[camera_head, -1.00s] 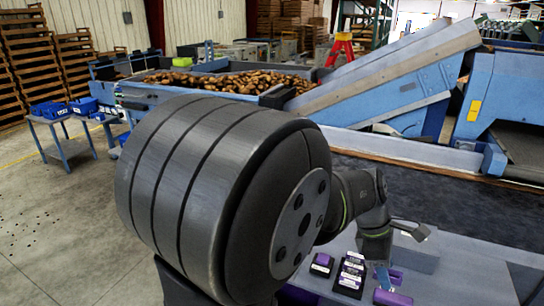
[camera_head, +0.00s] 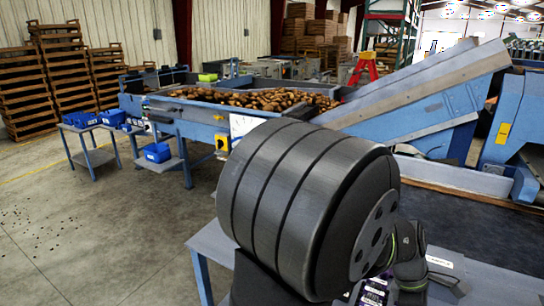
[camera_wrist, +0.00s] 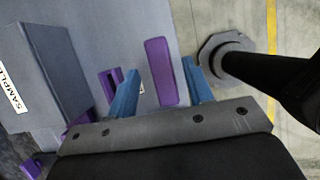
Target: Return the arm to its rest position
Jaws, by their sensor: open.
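My gripper (camera_wrist: 161,90) shows in the wrist view, with its two blue fingers spread apart and nothing clasped. A long purple block (camera_wrist: 160,72) appears between the fingers in the picture, seemingly on the grey table (camera_wrist: 135,25) beyond them; I cannot tell the gap. A smaller purple piece (camera_wrist: 109,84) is beside the left finger. In the head view my arm's large dark link fills the lower middle, and the gripper's fingers are hidden behind it.
A grey box (camera_wrist: 62,65) labelled SAMPLE stands left of the gripper in the wrist view. A potato-filled hopper (camera_head: 225,112) and a blue conveyor (camera_head: 430,105) stand behind. Blue bins (camera_head: 157,152) sit on a side stand at left. Open floor (camera_head: 90,220) lies left.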

